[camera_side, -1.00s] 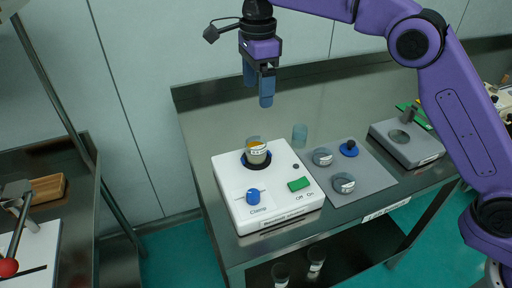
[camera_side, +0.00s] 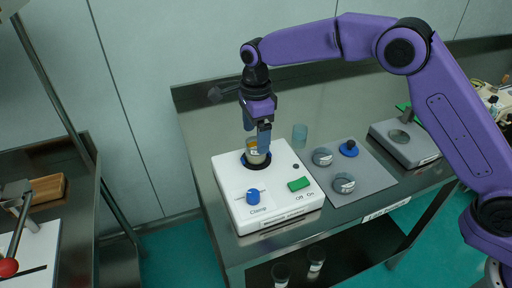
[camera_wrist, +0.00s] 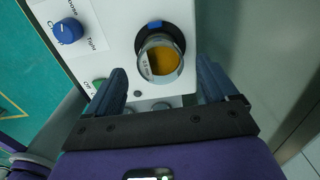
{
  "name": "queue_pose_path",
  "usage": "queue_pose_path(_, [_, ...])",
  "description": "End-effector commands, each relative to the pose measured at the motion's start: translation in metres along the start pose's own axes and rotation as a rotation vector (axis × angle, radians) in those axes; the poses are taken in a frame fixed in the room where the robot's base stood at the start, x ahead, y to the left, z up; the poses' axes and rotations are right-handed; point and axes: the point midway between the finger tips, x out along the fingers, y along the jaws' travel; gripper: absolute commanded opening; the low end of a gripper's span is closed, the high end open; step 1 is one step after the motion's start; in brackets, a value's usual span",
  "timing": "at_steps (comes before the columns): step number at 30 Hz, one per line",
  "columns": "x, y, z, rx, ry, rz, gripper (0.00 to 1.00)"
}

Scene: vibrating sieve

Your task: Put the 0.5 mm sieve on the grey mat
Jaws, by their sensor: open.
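A small clear cylindrical sieve (camera_side: 256,157) with a white label and orange-yellow contents stands on the dark round seat of the white shaker (camera_side: 228,192). In the wrist view the sieve (camera_wrist: 146,66) shows its open top and yellow contents; its label is too small to read surely. My gripper (camera_side: 257,139) is open and points down at the sieve. In the wrist view its blue fingers (camera_wrist: 160,84) are on either side of the sieve's line, with a gap visible. The grey mat (camera_side: 375,176) lies right of the shaker.
A clear teal cup (camera_side: 300,133) stands behind the shaker. A grey device (camera_side: 408,146) is at the right. The shaker has a blue knob (camera_side: 253,197) and green switch (camera_side: 299,184).

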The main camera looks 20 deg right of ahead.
Motion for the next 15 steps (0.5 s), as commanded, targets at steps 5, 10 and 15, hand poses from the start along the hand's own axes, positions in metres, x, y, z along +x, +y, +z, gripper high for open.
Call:
queue_pose_path(5, [0.018,0.000,0.000,0.001,0.000,0.000,0.86])
queue_pose_path(10, [0.020,0.000,0.000,0.001,0.000,0.000,0.86])
queue_pose_path(15, [0.019,0.000,0.000,0.001,0.000,-0.001,0.64])
